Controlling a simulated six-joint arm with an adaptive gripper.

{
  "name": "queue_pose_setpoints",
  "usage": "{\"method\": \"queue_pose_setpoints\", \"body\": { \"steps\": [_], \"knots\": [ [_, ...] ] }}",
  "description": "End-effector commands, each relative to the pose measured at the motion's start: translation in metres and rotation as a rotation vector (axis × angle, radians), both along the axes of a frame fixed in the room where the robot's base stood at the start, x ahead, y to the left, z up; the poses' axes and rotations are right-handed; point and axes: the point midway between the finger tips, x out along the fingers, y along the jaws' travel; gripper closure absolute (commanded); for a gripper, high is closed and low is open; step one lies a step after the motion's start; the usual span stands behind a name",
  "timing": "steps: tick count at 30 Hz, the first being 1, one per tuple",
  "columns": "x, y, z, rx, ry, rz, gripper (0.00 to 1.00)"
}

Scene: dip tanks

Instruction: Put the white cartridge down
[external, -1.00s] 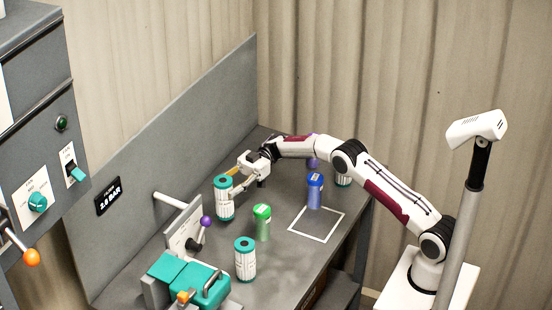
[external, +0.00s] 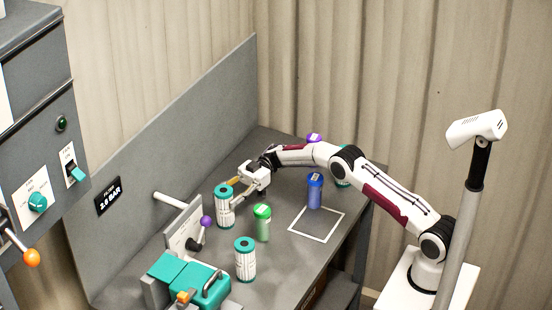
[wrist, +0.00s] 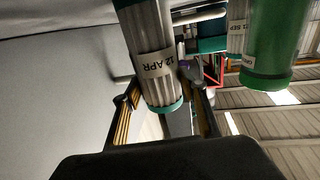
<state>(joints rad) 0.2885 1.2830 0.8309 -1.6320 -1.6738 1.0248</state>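A white cartridge (external: 224,209) with teal ends stands upright at the back left of the bench, and its label in the wrist view (wrist: 153,65) reads 12 APR. My gripper (external: 236,190) comes at it from the right, with a finger on either side of its upper part.
A green cartridge (external: 263,224) and another white-and-teal one (external: 245,262) stand nearby. A blue cartridge (external: 315,192) stands by a white square outline (external: 318,236). A purple-knobbed lever (external: 206,221) and a teal device (external: 190,275) are at the front left. Purple (external: 314,138) shows behind my arm.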

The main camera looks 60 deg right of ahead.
Motion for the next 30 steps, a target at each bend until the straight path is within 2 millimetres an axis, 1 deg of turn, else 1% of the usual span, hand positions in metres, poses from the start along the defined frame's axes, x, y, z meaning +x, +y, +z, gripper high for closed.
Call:
{"method": "queue_pose_setpoints", "body": {
  "steps": [11,17,23,30],
  "knots": [
    [0.0,0.0,0.001,0.0,0.0,0.0,0.42],
    [0.0,-0.002,0.004,0.0,-0.001,-0.001,0.42],
    [-0.003,-0.02,0.004,0.0,0.0,-0.002,0.42],
    [-0.008,-0.05,0.004,-0.001,-0.001,-0.002,0.42]
  ]
}}
